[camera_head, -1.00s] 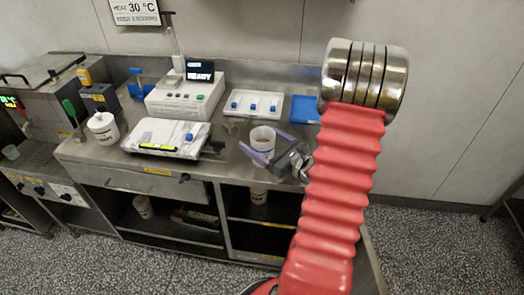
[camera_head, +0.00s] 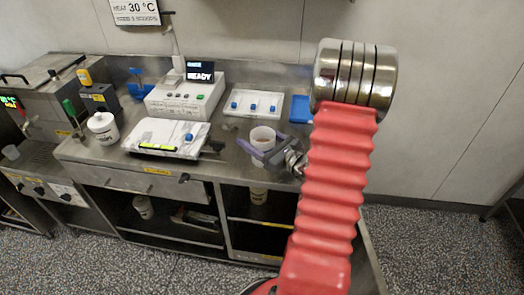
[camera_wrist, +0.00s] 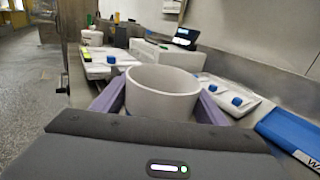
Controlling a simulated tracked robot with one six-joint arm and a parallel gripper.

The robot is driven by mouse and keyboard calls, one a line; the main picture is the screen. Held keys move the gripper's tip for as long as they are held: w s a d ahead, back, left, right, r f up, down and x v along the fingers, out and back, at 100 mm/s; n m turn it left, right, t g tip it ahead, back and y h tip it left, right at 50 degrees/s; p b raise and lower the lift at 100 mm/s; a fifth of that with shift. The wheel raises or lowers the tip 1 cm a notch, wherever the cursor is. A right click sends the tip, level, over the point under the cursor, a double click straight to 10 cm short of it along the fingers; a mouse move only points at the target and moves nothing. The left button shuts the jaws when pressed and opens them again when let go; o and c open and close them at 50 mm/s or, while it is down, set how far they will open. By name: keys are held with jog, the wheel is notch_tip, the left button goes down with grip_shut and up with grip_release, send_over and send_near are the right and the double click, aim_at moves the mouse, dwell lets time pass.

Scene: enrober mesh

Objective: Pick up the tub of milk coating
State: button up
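The tub (camera_head: 263,134), a pale cup-like container with an open top, stands upright near the front edge of the steel counter. My gripper (camera_head: 266,151) is low at the tub, with its purple fingers spread to either side. In the wrist view the tub (camera_wrist: 162,92) fills the space between the fingers (camera_wrist: 160,98), its rim above them. The fingers look open around it; whether they touch its wall is hard to tell. The tub's lower part is hidden by my gripper. No label shows.
A white scale-like tray (camera_head: 168,137) lies left of the tub. A boxy device reading READY (camera_head: 186,100) and a white panel with blue knobs (camera_head: 252,103) stand behind. A lidded white pot (camera_head: 103,128) is farther left. A blue item (camera_head: 300,108) is at right.

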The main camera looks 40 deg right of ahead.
jog(key=c, duration=1)
jog(key=shift+r, duration=0.15)
notch_tip(320, 180, up, 10)
dwell(0.4)
dwell(0.5)
